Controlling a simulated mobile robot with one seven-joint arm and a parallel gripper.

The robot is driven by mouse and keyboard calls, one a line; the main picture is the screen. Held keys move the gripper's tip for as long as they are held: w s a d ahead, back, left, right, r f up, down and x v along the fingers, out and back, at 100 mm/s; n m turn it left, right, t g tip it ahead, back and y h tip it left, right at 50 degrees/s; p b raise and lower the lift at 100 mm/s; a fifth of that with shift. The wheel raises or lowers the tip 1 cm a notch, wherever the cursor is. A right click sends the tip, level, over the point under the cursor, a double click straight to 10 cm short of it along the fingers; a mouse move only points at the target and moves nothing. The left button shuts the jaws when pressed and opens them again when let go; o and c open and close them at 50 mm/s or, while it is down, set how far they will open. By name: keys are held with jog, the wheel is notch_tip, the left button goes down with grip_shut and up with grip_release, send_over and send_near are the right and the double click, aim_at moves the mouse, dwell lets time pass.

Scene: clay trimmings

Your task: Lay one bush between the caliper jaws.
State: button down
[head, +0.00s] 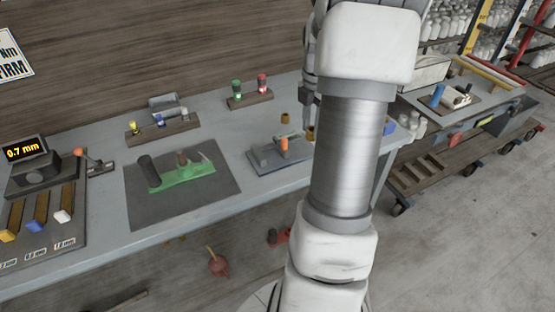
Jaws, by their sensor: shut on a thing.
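My gripper (311,124) points down over the back right of the table, partly hidden behind my arm. Its visible grey finger reaches a small brass bush (310,134), and it is shut on this bush. Another brass bush (285,118) stands on the table to the left of it.
A green tool (184,177) lies on a dark mat (208,207). Wooden racks (250,101) stand at the back of the table. A gauge display (25,150) reading 0.7 mm is at the left. A trolley (455,135) stands right; my arm hides the table's right part.

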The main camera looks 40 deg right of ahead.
jog(key=w+a+f, duration=0.2)
jog(key=w, duration=0.1)
jog(key=w+a+f, duration=0.2)
jog(key=w, duration=0.1)
jog(key=w+a+f+b, duration=0.1)
jog(key=w+a+f, duration=0.1)
jog(key=w+f, duration=0.1)
jog(key=shift+w, duration=0.25)
jog(key=shift+f, duration=2)
jog(key=shift+f, duration=0.1)
jog(key=c, duration=0.5)
grip_release()
notch_tip(320, 180, up, 12)
jog(key=shift+r+p, duration=0.1)
jog(key=shift+p, duration=0.45)
